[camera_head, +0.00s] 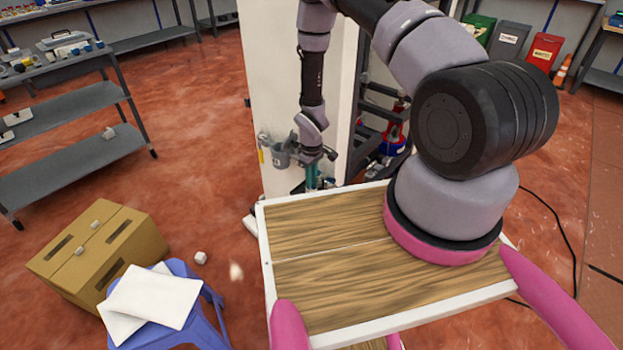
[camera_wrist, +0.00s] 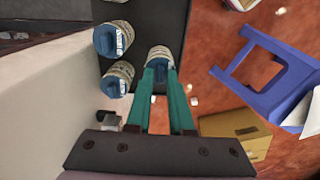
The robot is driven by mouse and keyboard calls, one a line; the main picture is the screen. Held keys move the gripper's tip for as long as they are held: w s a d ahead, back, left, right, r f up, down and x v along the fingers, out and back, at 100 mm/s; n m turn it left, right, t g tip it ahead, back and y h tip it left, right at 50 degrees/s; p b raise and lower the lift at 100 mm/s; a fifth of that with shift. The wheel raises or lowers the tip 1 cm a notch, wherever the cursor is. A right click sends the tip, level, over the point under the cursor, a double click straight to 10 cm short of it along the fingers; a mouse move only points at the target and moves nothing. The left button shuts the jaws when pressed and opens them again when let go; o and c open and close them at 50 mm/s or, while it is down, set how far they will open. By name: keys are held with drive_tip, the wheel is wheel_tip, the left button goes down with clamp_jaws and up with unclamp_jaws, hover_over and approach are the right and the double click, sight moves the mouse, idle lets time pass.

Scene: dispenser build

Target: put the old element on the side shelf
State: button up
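My gripper (camera_wrist: 160,88) has its teal fingers closed in on both sides of a pale cylindrical element with a blue end (camera_wrist: 159,56) in the wrist view. This element is over the right part of a dark side shelf (camera_wrist: 145,20); I cannot tell whether it rests on it. In the head view my gripper (camera_head: 311,176) points down beside the white cabinet (camera_head: 270,80); the element there is too small to make out.
A blue stool (camera_head: 185,325) with white sheets and a cardboard box (camera_head: 95,250) stand on the red floor at left. The stool (camera_wrist: 265,75) and box (camera_wrist: 237,132) also show right of the shelf in the wrist view. Grey racks (camera_head: 75,110) stand farther left.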

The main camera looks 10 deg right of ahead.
drive_tip(key=shift+o, duration=0.5)
drive_tip(key=d+r+m+t, duration=0.2)
drive_tip(key=r+m, duration=0.1)
drive_tip(key=r, duration=1.8)
drive_tip(key=d+r+m+t, duration=0.1)
drive_tip(key=d+r+m, duration=0.1)
drive_tip(key=r, duration=2)
drive_tip(key=s+d+r+m+t+y, duration=0.2)
drive_tip(key=s+r+m+t, duration=0.2)
drive_tip(key=s+r, duration=1.6)
drive_tip(key=shift+s+r+m, duration=0.15)
drive_tip(key=shift+s+m, duration=0.9)
drive_tip(key=shift+m, duration=0.15)
